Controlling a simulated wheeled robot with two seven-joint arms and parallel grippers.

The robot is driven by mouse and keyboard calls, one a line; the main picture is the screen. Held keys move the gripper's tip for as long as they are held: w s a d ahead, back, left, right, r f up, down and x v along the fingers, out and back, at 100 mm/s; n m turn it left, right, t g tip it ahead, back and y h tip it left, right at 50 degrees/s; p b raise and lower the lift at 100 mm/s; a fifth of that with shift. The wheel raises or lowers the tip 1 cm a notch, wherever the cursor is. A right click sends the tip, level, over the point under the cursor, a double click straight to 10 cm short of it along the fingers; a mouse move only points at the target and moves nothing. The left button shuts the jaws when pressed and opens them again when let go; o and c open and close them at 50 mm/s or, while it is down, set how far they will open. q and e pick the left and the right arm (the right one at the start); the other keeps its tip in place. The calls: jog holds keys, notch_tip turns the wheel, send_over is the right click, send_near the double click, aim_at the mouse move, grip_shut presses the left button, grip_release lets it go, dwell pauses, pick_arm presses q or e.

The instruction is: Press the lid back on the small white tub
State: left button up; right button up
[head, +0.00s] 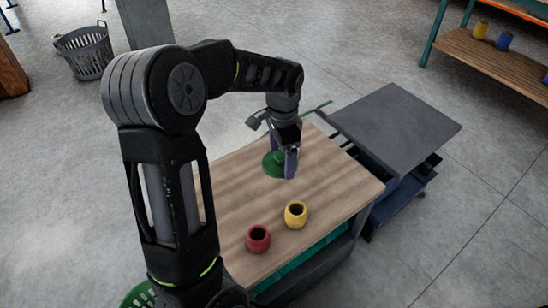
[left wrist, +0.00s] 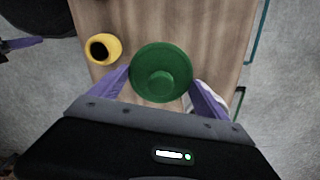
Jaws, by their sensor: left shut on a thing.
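A round green lid (head: 272,165) with a raised knob is over the wooden table, partly behind my left gripper (head: 287,172). The lid also shows in the left wrist view (left wrist: 160,60), knob facing the camera, between the purple fingers of my left gripper (left wrist: 161,82). The fingers are shut on the lid at opposite sides of its rim. I cannot tell whether the lid touches anything below. The white tub is not clearly visible; a small pale patch shows beside the right-hand finger in the left wrist view, too little to identify.
A yellow pot (head: 296,215) and a red pot (head: 258,239) stand on the wooden table (head: 335,185), nearer the front. The yellow pot shows left of the lid in the left wrist view (left wrist: 103,48). A grey cart (head: 395,125) stands against the table's right side.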

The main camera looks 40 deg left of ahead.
pick_arm(q)
jog(key=w+d+r+n, duration=0.3)
jog(key=w+d+r, duration=0.1)
jog(key=d, duration=0.4)
jog(key=w+d+r+n, duration=0.3)
jog(key=w+d+r, duration=0.1)
jog(key=d, duration=0.3)
jog(key=shift+d+r, duration=0.4)
jog(key=shift+r, duration=0.45)
jog(key=shift+w, duration=0.1)
